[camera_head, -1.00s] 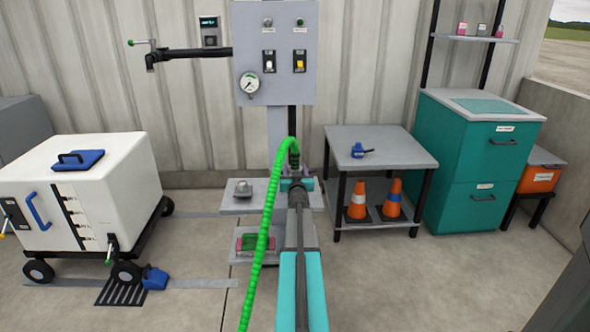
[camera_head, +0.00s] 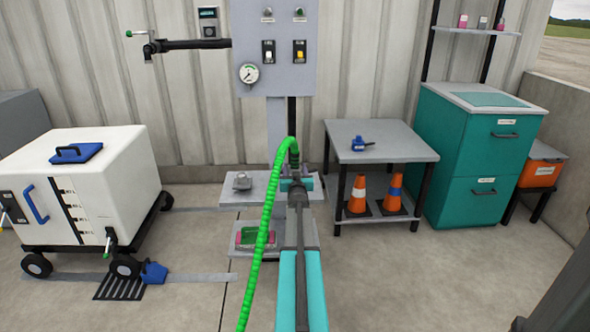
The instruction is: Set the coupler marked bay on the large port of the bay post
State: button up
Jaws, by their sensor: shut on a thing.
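My gripper (camera_head: 296,184) is at the middle of the view, in front of the grey bay post (camera_head: 277,120). It is shut on the dark coupler (camera_head: 294,162) at the end of a green hose (camera_head: 265,225). The hose arches up from the coupler and hangs down to the left of my arm. The coupler is upright, and its lower part is hidden by the jaws. No marking can be read on it. I cannot make out the large port; my gripper and arm cover that part of the post. I cannot tell whether the coupler touches the post.
A lower shelf holds a pink and green item (camera_head: 250,237). A white cart (camera_head: 98,187) stands left. A grey table (camera_head: 388,153) with cones below stands right.

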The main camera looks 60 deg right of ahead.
jog(key=o, duration=1.5)
jog(key=shift+r, duration=0.1)
jog(key=shift+s+a, duration=0.1)
jog(key=shift+a, duration=0.05)
jog(key=shift+v, duration=1.55)
jog(key=shift+p+v, duration=0.75)
jog(key=shift+v, duration=4.45)
jog(key=shift+a, duration=0.1)
